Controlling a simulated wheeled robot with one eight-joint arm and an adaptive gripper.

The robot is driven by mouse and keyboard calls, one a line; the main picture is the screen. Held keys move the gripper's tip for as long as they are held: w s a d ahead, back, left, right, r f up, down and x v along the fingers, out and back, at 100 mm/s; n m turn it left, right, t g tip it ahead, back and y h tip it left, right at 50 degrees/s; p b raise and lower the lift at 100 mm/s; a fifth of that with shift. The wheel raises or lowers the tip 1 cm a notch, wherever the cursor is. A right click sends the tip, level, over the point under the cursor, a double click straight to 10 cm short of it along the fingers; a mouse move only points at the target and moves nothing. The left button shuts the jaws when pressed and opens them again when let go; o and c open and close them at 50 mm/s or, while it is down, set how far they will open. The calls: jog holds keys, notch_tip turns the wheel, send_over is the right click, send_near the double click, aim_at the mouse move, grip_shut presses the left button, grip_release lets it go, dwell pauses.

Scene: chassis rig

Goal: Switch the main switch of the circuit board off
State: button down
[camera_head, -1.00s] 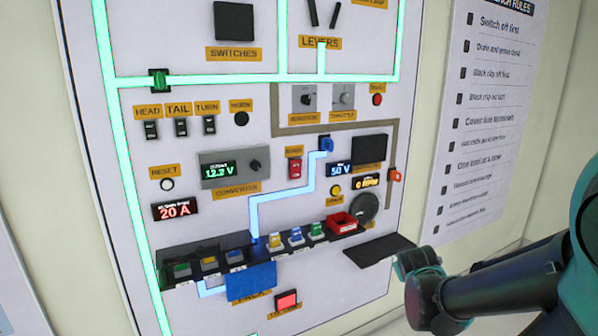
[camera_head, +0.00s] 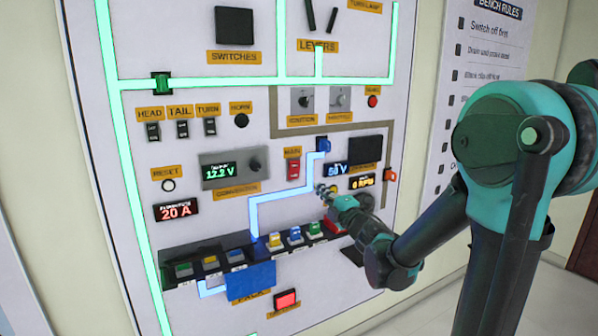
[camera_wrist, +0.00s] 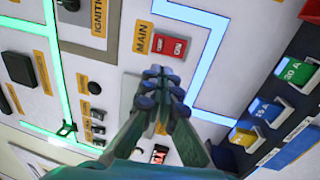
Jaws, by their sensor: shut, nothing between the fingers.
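The circuit board (camera_head: 225,125) is a white wall panel with lit green and blue traces. The main switch (camera_head: 293,170) is a red rocker under an orange MAIN label. It also shows in the wrist view (camera_wrist: 170,45), close to my fingertips, with "ON" lettering on its right part. My gripper (camera_head: 327,190) is in front of the panel, right of and slightly below the main switch in the head view. In the wrist view my gripper (camera_wrist: 160,74) is shut and empty, its tips apart in the picture from the switch.
A row of coloured fuses (camera_head: 235,257) in a dark holder runs below the switch. The converter display (camera_head: 225,172) is to its left, reading 12.2 V. The ignition knob (camera_head: 304,102) is above. A red 20 A display (camera_head: 177,211) is lower left.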

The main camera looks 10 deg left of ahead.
aim_at(296, 164)
jog(key=x, duration=1.4)
jog(key=shift+w+a+r, duration=0.2)
jog(key=shift+w+r, duration=0.05)
jog(key=shift+w, duration=0.15)
jog(key=shift+s, duration=0.1)
jog(key=shift+s+d, duration=0.2)
jog(key=shift+s, duration=0.05)
jog(key=s+d+r, duration=0.2)
jog(key=s+d, duration=0.5)
jog(key=s, duration=0.3)
jog(key=shift+s+d+r, duration=0.15)
jog(key=shift+s+r, duration=0.05)
jog(key=shift+s, duration=0.2)
